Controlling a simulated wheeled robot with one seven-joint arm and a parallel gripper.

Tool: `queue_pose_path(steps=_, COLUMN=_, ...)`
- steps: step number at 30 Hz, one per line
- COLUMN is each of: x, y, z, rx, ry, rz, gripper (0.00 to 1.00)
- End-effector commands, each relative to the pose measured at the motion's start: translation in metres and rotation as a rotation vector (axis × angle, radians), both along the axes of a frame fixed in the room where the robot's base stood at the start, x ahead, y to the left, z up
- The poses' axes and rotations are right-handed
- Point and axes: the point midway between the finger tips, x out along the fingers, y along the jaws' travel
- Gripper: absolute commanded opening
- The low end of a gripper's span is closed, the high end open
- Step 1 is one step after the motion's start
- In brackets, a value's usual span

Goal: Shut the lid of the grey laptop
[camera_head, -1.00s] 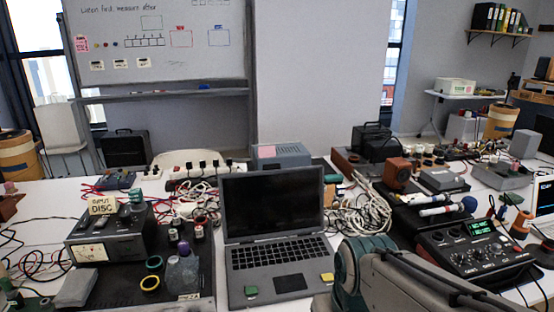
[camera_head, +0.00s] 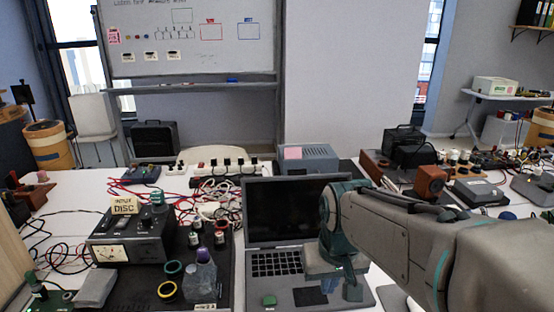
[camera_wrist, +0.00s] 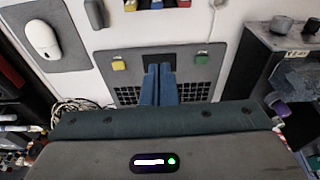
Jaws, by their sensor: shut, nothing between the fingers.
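The grey laptop (camera_head: 275,264) stands open on the white table, its dark screen (camera_head: 283,212) upright at the back. My arm reaches in from the right and covers the right part of the screen and keyboard. My gripper (camera_head: 352,292) hangs over the right side of the laptop base. In the wrist view my gripper (camera_wrist: 158,82) has its blue fingers together and empty, over the keyboard and touchpad area of the laptop (camera_wrist: 103,62). I cannot tell whether the fingers touch the laptop. The lid is hidden in the wrist view.
A green tab (camera_head: 268,300) lies on the laptop's front left; a yellow tab (camera_wrist: 119,65) also shows in the wrist view. Left stand a meter box (camera_head: 130,240) and bottles (camera_head: 200,275). Cables (camera_head: 215,195) and a grey box (camera_head: 308,158) are behind. A mouse (camera_wrist: 42,38) lies beside the laptop.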

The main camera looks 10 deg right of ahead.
Motion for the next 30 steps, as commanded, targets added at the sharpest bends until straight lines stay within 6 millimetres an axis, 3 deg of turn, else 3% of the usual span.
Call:
queue_pose_path(steps=1, x=0.025, y=0.000, z=0.028, rx=-0.003, ry=0.005, rz=0.000, gripper=0.00)
queue_pose_path(steps=3, x=0.058, y=0.000, z=0.053, rx=-0.008, ry=0.011, rz=0.004, gripper=0.00)
queue_pose_path(steps=12, x=0.193, y=0.007, z=0.131, rx=-0.021, ry=0.031, rz=0.022, gripper=0.00)
queue_pose_path(steps=21, x=0.311, y=0.008, z=0.166, rx=-0.021, ry=0.050, rz=0.025, gripper=0.00)
queue_pose_path(steps=30, x=0.397, y=0.005, z=0.165, rx=-0.015, ry=0.068, rz=0.014, gripper=0.00)
